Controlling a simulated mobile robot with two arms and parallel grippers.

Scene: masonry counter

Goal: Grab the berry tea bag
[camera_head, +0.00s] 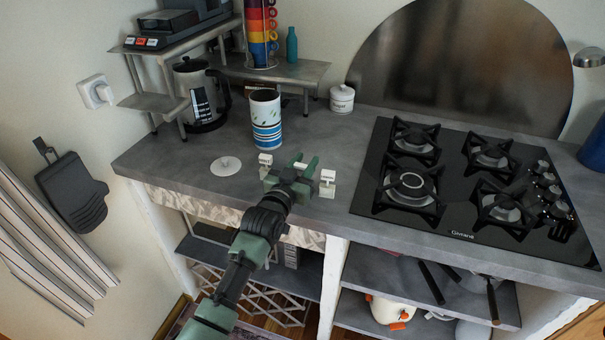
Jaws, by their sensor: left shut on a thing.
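My left gripper (297,176) is over the front edge of the grey counter, right of a white disc. Its two pale fingertips stand apart on either side of its green body. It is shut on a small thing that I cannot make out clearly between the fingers. I cannot pick out a berry tea bag for certain anywhere in this view. My right gripper is not in view.
A blue-striped cup (266,121), French press (199,92), white lidded jar (342,99) and flat white disc (226,166) are on the counter (190,166). A metal shelf (291,73) holds stacked coloured mugs (258,32). A gas hob (455,220) fills the right.

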